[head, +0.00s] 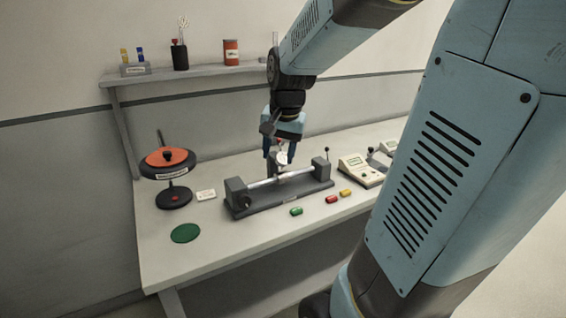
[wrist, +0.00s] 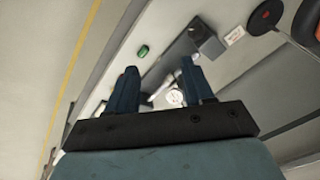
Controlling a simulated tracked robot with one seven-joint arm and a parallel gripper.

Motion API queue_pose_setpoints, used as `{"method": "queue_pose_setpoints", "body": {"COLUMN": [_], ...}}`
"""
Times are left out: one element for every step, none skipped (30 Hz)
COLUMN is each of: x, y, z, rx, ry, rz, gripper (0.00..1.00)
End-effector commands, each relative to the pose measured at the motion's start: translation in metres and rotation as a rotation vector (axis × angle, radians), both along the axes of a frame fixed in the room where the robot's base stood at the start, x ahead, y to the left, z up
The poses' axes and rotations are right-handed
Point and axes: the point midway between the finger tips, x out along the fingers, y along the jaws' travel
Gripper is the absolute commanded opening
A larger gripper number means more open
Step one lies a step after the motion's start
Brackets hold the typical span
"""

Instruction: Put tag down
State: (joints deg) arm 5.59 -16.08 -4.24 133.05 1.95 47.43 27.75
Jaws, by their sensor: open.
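Three small tags lie in a row on the bench, in front of the shaft fixture (head: 275,198): a green tag (head: 296,211), a red tag (head: 331,199) and a yellow tag (head: 345,193). The green tag also shows in the wrist view (wrist: 143,51), beyond the fingers. My gripper (head: 280,154) is open above the fixture, near its white dial gauge (head: 281,159). In the wrist view my gripper (wrist: 160,72) has its two fingers apart, with nothing held between them. The dial face (wrist: 174,97) shows between the fingers, lower in the picture.
A round black stand with an orange top (head: 167,157) and a white card (head: 206,194) stand left of the fixture. A green disc (head: 185,233) lies front left. A beige meter (head: 361,171) stands right. A shelf (head: 200,72) with containers is behind. The front left bench is mostly clear.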

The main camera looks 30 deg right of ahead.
Motion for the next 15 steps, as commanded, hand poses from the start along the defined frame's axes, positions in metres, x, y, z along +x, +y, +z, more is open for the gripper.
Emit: {"method": "queue_pose_setpoints", "body": {"x": [-0.012, -0.019, -0.028, -0.035, -0.042, -0.051, -0.058, -0.065, -0.075, -0.081, -0.088, -0.096, -0.102, -0.108, -0.115], "y": [0.008, 0.012, 0.017, 0.02, 0.024, 0.028, 0.032, 0.035, 0.039, 0.042, 0.044, 0.047, 0.049, 0.052, 0.054], "z": [0.009, 0.013, 0.018, 0.021, 0.024, 0.028, 0.031, 0.034, 0.037, 0.039, 0.04, 0.042, 0.043, 0.044, 0.045], "rx": [-0.016, -0.027, -0.04, -0.051, -0.062, -0.078, -0.091, -0.103, -0.12, -0.133, -0.146, -0.163, -0.176, -0.188, -0.201], "ry": [-0.025, -0.036, -0.05, -0.062, -0.072, -0.086, -0.097, -0.107, -0.121, -0.132, -0.141, -0.153, -0.163, -0.17, -0.178], "rz": [0.055, 0.088, 0.132, 0.164, 0.196, 0.239, 0.273, 0.306, 0.347, 0.378, 0.407, 0.445, 0.472, 0.498, 0.527], "gripper": [0.52, 0.52, 0.52, 0.52, 0.52, 0.52, 0.52, 0.52, 0.52, 0.52, 0.52, 0.52, 0.52, 0.52, 0.52]}}
